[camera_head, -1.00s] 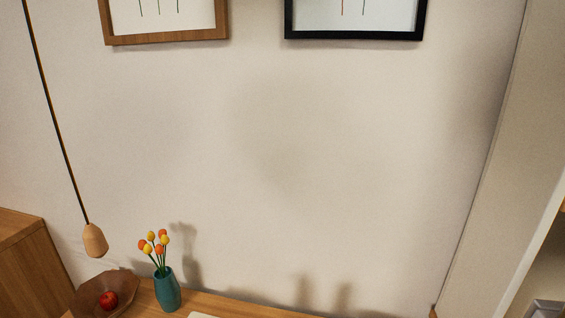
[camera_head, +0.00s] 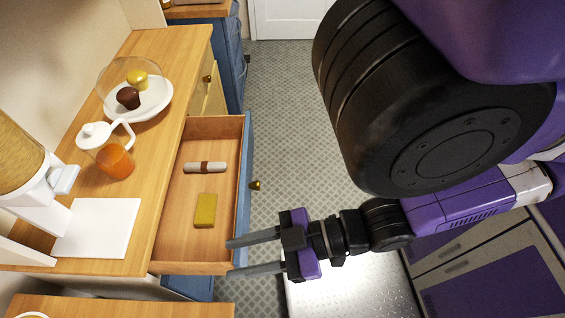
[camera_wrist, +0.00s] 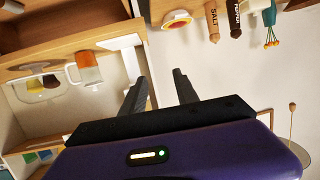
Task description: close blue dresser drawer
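The blue dresser drawer (camera_head: 246,160) stands pulled open, with its blue front and round brass knob (camera_head: 255,185) facing right in the head view. Inside it lie a grey roll with a brown band (camera_head: 205,167) and a yellow block (camera_head: 205,210). My gripper (camera_head: 230,257) is open, its two grey fingers parallel and apart, with nothing seen between them. The fingertips are at the near end of the drawer's blue front; I cannot tell if they touch it. The wrist view shows the open fingers (camera_wrist: 160,90) too.
Patterned floor (camera_head: 285,120) lies clear right of the drawer.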

